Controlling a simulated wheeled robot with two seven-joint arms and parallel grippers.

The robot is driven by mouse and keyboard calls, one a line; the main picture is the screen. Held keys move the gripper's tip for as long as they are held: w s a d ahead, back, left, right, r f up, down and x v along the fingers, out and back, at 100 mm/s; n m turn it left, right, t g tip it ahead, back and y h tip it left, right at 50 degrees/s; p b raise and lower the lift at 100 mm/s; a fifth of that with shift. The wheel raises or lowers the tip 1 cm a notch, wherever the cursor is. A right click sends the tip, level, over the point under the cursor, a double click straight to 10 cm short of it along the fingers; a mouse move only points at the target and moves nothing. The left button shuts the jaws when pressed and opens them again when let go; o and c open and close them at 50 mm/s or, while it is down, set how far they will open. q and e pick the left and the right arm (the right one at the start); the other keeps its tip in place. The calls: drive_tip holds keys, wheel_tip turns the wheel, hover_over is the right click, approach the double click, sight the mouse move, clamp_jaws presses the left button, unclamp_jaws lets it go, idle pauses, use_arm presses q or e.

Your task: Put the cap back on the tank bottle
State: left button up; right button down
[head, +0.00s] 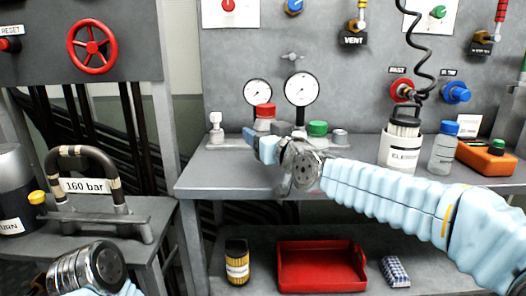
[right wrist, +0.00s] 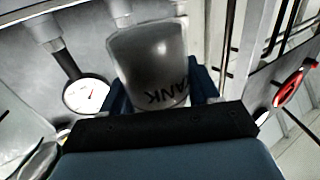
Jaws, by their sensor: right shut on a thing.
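The translucent tank bottle (right wrist: 150,65) stands between the two blue fingers of my right gripper (right wrist: 162,88) in the right wrist view. Its lettering appears upside down there, and its top end is hidden by the gripper body. In the head view my right gripper (head: 258,140) is shut on the bottle above the bench, covering most of it. A red cap (head: 265,110) shows directly above the fingers, over a pale strip of the bottle. I cannot tell whether it is fully seated. My left arm's metallic wrist shows at lower left; its fingers are not clearly visible.
The grey bench (head: 225,170) carries a green-topped item (head: 317,128), a white canister (head: 398,150), a blue-capped bottle (head: 443,150) and an orange case (head: 487,159). Gauges (head: 301,89) stand behind my right gripper. A red tray (head: 320,267) is on the lower shelf.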

drive_tip(key=shift+w+f+b, duration=0.2)
drive_tip(key=shift+f+b, duration=0.2)
drive_tip(key=shift+f, duration=1.3)
drive_tip(key=shift+f, duration=0.1)
drive_tip(key=shift+f, duration=0.15)
drive_tip(key=shift+c, duration=1.4)
unclamp_jaws()
drive_tip(key=shift+r, duration=0.25)
drive_tip(key=v, duration=1.2)
